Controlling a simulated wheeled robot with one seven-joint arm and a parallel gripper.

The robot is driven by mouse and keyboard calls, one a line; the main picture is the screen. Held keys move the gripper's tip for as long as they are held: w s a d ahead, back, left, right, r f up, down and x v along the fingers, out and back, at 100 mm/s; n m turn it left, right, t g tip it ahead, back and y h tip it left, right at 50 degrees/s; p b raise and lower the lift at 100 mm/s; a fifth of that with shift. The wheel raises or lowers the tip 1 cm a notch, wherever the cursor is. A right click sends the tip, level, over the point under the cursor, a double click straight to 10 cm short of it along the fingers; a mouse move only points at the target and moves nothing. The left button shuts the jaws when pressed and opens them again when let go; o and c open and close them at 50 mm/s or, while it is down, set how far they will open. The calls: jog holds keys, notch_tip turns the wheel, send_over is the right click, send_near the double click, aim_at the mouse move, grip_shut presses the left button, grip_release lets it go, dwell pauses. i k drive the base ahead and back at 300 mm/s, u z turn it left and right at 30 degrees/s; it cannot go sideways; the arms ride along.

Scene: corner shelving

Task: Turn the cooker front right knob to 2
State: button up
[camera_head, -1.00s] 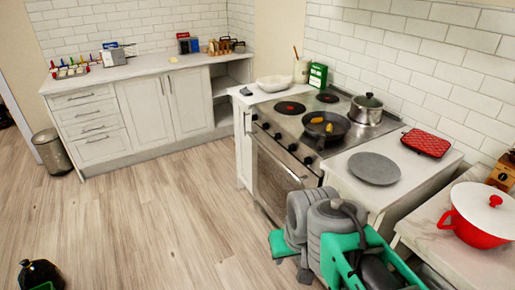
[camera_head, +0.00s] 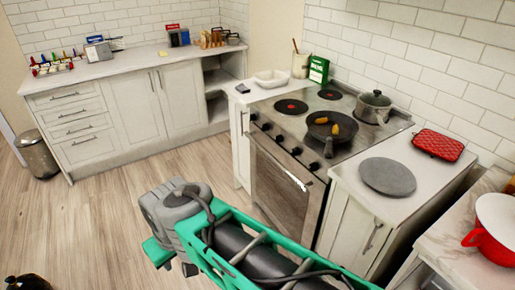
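The cooker (camera_head: 283,193) stands right of centre, with a steel front, a door handle and a row of several black knobs (camera_head: 279,138) along its top front edge. The knobs are too small to read any numbers. The hob has red-centred plates, a black frying pan (camera_head: 345,135) with yellow food in it, and a lidded steel pot (camera_head: 371,106). My grey and green arm reaches across the bottom, in front of the cooker and apart from it. The end of it, with my gripper (camera_head: 170,258), points down low at left of centre; its fingers are not clear.
A grey plate (camera_head: 388,177) and a red mat (camera_head: 438,144) lie on the counter right of the cooker. A red pot (camera_head: 490,240) with a white lid is at the right edge. A bin (camera_head: 37,155) stands at left. The wooden floor (camera_head: 100,230) before the cooker is clear.

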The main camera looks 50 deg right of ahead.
aim_at(295, 151)
jog(key=z, duration=0.2)
jog(key=i, duration=0.85)
jog(key=z, duration=0.45)
